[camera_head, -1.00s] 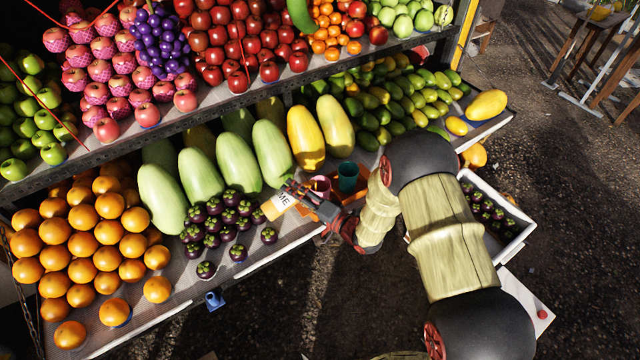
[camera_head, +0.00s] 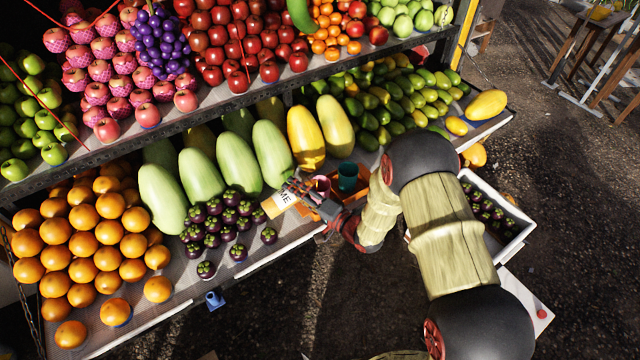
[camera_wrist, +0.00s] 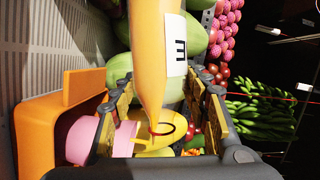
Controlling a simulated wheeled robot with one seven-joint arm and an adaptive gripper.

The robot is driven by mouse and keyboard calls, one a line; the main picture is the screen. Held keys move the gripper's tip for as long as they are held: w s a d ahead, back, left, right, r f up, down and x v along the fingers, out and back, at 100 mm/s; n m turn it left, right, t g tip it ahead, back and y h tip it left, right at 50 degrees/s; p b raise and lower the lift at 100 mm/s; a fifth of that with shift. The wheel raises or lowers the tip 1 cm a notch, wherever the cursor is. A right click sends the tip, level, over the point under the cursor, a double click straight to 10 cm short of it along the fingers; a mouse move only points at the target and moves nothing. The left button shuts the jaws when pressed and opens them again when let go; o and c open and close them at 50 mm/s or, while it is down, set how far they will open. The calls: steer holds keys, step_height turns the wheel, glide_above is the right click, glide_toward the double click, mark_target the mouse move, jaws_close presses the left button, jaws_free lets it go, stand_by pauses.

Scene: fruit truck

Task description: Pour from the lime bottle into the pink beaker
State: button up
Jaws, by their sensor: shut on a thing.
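The lime bottle (camera_head: 280,201), yellow-orange with a white label, is held in my gripper (camera_head: 305,197) over the front of the lower shelf. It looks tilted in the head view. In the wrist view the bottle (camera_wrist: 148,50) runs down between both fingers (camera_wrist: 160,112), and its lower end narrows close to the pink beaker (camera_wrist: 83,140). The pink beaker (camera_head: 321,184) stands in an orange tray (camera_wrist: 38,125), just right of the bottle and partly hidden by my gripper. Whether the bottle's mouth is over the beaker, and whether anything flows, I cannot tell.
A teal cup (camera_head: 347,176) stands right of the pink beaker. Purple mangosteens (camera_head: 232,218) lie left of the bottle. Large green melons (camera_head: 271,152) and yellow ones (camera_head: 306,138) stand behind. A white crate (camera_head: 512,247) is at the right.

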steer(key=shift+w+d+r+m, duration=0.1)
steer(key=shift+d+r+m, duration=0.05)
steer(key=shift+r+m, duration=0.15)
stand_by(1.4)
